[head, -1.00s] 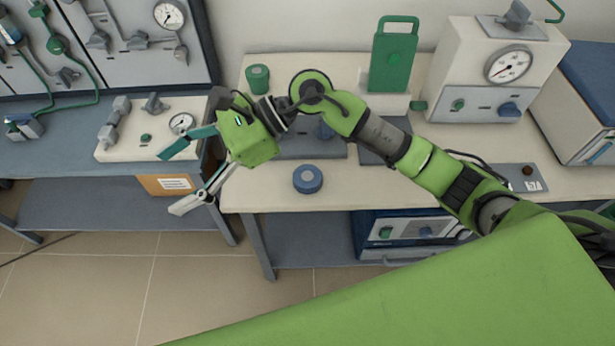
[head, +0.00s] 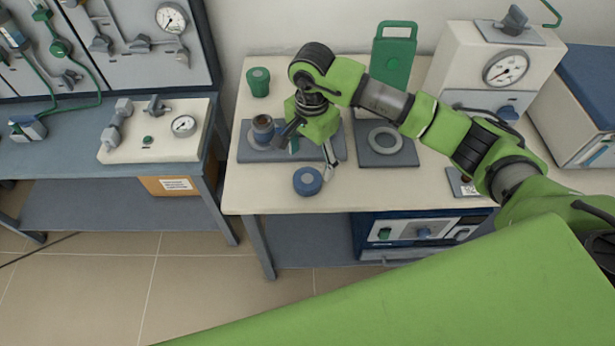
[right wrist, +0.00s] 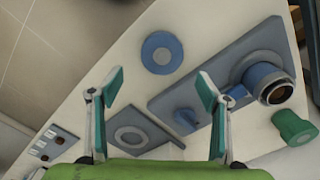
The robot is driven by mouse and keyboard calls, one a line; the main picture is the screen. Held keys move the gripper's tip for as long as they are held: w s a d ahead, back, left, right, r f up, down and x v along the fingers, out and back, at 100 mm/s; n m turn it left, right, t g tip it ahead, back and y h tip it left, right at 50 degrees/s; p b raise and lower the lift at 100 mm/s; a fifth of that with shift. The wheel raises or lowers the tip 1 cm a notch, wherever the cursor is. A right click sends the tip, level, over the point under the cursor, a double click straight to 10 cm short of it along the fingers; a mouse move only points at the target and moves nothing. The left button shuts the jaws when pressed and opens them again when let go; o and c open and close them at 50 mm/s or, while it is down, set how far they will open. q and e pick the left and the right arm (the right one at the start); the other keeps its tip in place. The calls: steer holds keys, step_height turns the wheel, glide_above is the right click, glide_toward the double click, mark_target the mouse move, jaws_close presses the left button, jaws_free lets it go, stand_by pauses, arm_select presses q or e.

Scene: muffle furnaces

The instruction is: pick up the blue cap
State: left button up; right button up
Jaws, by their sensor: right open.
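The blue cap (head: 307,181) lies flat near the front edge of the light table. It is a round disc with a grey centre, and in the right wrist view the cap (right wrist: 162,52) sits ahead of the fingers and between their lines. My right gripper (head: 310,160) is open and empty, just behind the cap in the head view and apart from it. Its two teal-padded fingers (right wrist: 157,95) are spread wide in the right wrist view. My left gripper is not in view.
A grey plate (head: 250,155) behind holds a blue cylinder (head: 263,128). A grey plate with a ring (head: 385,140) lies to the right. A green cup (head: 258,81) and a green handled block (head: 393,55) stand at the back. Bare table (head: 250,195) surrounds the cap.

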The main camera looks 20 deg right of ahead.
mark_target(307, 178)
steer(key=shift+f, duration=0.65)
steer(key=shift+a+f+p, duration=0.2)
steer(key=shift+f+p, duration=0.1)
steer(key=shift+p, duration=0.05)
steer(key=f+p, duration=0.1)
steer(key=f, duration=0.2)
steer(key=shift+s+a+f+p, duration=0.1)
steer(key=shift+a+f+p, duration=0.25)
steer(key=shift+f, duration=0.5)
steer(key=c, duration=1.3)
